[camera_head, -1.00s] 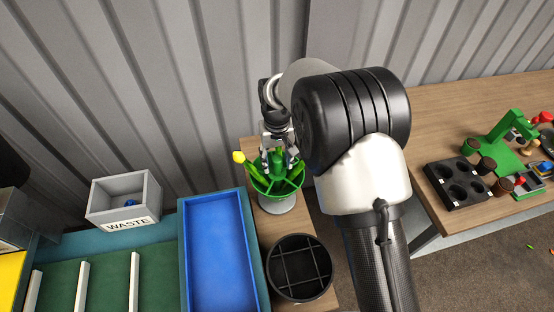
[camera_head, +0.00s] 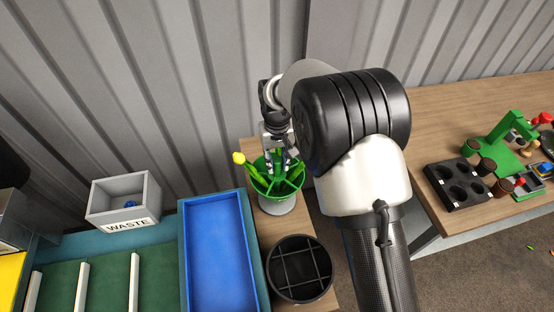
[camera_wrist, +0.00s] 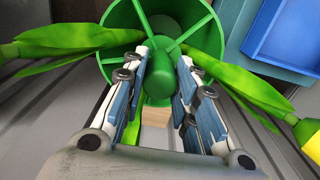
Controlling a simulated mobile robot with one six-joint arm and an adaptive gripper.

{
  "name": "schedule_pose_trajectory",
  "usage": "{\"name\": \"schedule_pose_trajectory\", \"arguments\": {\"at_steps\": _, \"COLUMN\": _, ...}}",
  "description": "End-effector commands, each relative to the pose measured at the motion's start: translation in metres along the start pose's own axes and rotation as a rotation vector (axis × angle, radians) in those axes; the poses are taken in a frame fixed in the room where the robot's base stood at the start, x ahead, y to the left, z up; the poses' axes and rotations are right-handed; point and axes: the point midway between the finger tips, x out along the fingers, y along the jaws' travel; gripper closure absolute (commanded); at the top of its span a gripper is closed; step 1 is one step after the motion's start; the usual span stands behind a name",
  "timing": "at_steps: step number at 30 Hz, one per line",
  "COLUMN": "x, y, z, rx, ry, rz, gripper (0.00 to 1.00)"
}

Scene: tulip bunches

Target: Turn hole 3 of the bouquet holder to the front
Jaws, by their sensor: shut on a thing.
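The bouquet holder (camera_head: 277,207) is a green-rimmed bucket with a pale base, standing on a narrow wooden surface in the head view. In the wrist view its green rim (camera_wrist: 112,22) and spokes divide it into compartments around a green central knob (camera_wrist: 158,82). My gripper (camera_wrist: 160,92) points down into the holder, its two fingers shut on that knob from either side. It also shows above the holder in the head view (camera_head: 280,162). Tulip stems with green leaves lean out at the sides; a yellow bloom (camera_head: 239,158) is at the left in the head view. No hole numbers are legible.
A round black divided container (camera_head: 300,296) stands in front of the holder. A blue tray (camera_head: 220,255) and a grey WASTE box (camera_head: 105,212) are to the left. My arm passes close on the right. A corrugated wall is behind.

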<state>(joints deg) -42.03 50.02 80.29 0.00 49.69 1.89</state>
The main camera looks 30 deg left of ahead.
Motion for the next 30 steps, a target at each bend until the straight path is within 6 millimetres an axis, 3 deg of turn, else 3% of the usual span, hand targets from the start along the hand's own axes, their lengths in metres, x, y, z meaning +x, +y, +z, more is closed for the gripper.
{"name": "schedule_pose_trajectory", "arguments": {"at_steps": 14, "x": -0.0005, "y": 0.0, "z": -0.0001, "rx": 0.024, "ry": 0.0, "rz": 0.0, "gripper": 1.0}}
{"name": "schedule_pose_trajectory", "arguments": {"at_steps": 30, "x": -0.0011, "y": 0.0, "z": -0.0003, "rx": 0.247, "ry": 0.0, "rz": 0.0, "gripper": 1.0}}
